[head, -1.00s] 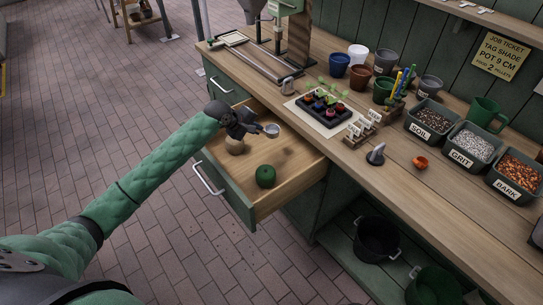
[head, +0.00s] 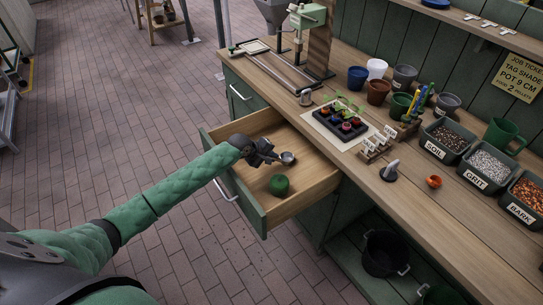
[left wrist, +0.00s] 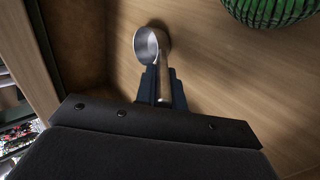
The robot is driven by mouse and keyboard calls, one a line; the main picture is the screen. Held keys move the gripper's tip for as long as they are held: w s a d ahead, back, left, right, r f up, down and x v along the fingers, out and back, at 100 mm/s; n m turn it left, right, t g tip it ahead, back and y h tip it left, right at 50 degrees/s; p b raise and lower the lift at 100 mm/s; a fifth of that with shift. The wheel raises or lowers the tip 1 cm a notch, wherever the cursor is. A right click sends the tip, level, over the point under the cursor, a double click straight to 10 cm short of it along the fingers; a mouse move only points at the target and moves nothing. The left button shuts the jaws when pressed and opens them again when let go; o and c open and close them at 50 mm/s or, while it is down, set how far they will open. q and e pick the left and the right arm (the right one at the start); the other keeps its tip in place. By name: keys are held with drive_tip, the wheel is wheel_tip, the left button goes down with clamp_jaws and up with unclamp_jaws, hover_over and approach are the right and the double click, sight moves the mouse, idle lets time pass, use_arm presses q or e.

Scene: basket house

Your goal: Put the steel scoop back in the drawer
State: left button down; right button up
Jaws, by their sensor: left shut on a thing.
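The steel scoop (head: 287,157) is held in my left gripper (head: 268,155), over the open drawer (head: 300,192). In the left wrist view the scoop (left wrist: 150,45) has a round steel cup pointing away from the gripper (left wrist: 162,88), whose dark fingers are shut on its handle. The scoop is inside the drawer's outline, low over the wooden bottom; I cannot tell if it touches. A green ball of twine (head: 279,185) lies in the drawer, and shows at the upper right of the wrist view (left wrist: 268,8). My right gripper is not in view.
The workbench beside the drawer holds a seedling tray (head: 340,122), several pots, and bins of soil (head: 447,138), grit (head: 487,168) and bark (head: 525,197). A black bucket (head: 385,254) stands on the shelf below. The drawer's right part is bare.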

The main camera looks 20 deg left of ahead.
use_arm(q)
drive_tip(key=c, duration=1.5)
unclamp_jaws()
drive_tip(key=shift+r, duration=0.1)
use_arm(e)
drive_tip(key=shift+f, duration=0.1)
